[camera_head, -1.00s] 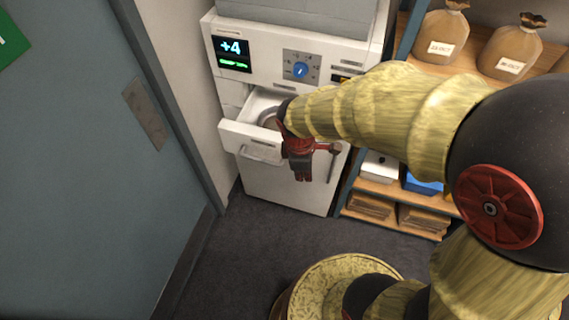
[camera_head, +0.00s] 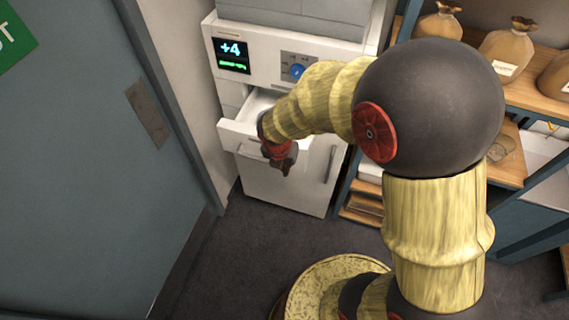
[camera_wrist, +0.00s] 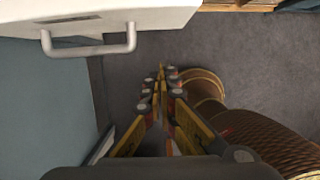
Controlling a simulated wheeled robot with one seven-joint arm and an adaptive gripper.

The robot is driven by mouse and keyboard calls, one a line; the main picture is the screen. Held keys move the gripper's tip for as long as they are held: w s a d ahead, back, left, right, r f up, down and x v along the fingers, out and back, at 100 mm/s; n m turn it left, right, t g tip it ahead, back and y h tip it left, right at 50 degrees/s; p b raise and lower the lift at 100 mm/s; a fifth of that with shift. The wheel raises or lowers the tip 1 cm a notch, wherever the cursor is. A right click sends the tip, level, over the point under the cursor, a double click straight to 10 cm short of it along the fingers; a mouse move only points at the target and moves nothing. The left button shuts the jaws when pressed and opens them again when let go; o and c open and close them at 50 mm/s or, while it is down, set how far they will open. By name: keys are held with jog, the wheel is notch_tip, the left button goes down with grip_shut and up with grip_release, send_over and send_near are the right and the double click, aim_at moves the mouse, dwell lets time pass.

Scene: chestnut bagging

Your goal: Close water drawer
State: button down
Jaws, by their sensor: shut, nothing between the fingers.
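The white water drawer (camera_head: 234,134) sticks out of the front of a white machine (camera_head: 290,185), below its display and blue knob. In the head view my arm hides the right part of the drawer. My gripper (camera_head: 284,168) hangs just in front of the drawer, pointing down, and is shut and empty. In the wrist view the drawer's front (camera_wrist: 115,14) and its grey bar handle (camera_wrist: 95,48) show at the upper left. The fingertips of my gripper (camera_wrist: 162,72) are together, to the right of the handle and apart from it in that picture.
A blue-grey door (camera_head: 80,170) stands at the left. Shelves (camera_head: 515,90) with tied brown bags (camera_head: 505,48) stand at the right. The dark floor (camera_head: 240,240) in front of the machine is clear apart from my own base.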

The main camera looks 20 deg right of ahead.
jog(key=w+d+f, duration=0.3)
jog(key=w+f, duration=0.1)
jog(key=f, duration=0.2)
jog(key=shift+w, duration=0.2)
jog(key=shift+d, duration=0.15)
jog(key=w+d+p, duration=0.3)
jog(key=w, duration=0.2)
jog(key=w+d+p, duration=0.3)
jog(key=w+d, duration=0.1)
jog(key=w, duration=0.1)
jog(key=w+d+p, duration=0.3)
jog(key=w+d, duration=0.1)
jog(key=w, duration=0.1)
jog(key=shift+w+d, duration=0.2)
jog(key=shift+w, duration=0.2)
